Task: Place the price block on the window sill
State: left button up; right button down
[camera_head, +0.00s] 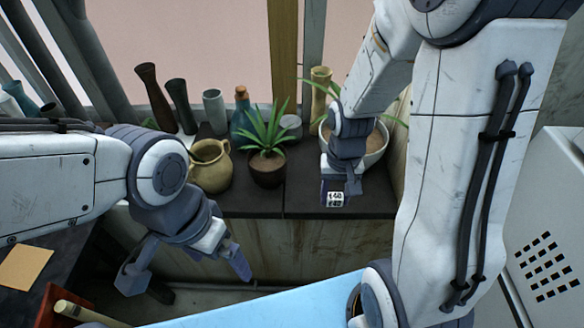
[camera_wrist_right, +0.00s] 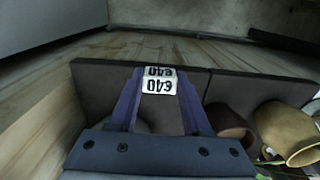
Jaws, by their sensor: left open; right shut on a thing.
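The price block (camera_head: 335,199) is small, with white price labels. It is between the fingers of my right gripper (camera_head: 341,190), at the front of the dark window sill (camera_head: 300,200). In the right wrist view the block (camera_wrist_right: 158,82) sits between the two blue fingertips (camera_wrist_right: 158,88), its labels reading 40 upside down, over the dark sill slab (camera_wrist_right: 97,92). I cannot tell whether its underside touches the sill. My left gripper (camera_head: 188,268) is open and empty, low in front of the sill's wooden front.
On the sill stand a beige jug (camera_head: 211,166), a potted plant (camera_head: 267,170), a large planter bowl (camera_head: 372,158), a blue bottle (camera_head: 243,118) and several vases. A light blue surface (camera_head: 270,305) lies in front. Bare sill shows between plant and block.

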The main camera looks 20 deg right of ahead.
send_over(309, 198)
notch_tip(309, 198, down, 6)
jog(key=shift+s+f+p, duration=0.15)
jog(key=shift+f+p, duration=0.05)
jog(key=shift+p, duration=0.1)
notch_tip(309, 198, down, 4)
jog(key=shift+r, duration=0.1)
jog(key=shift+f, duration=0.25)
jog(key=shift+c, duration=1.8)
grip_release()
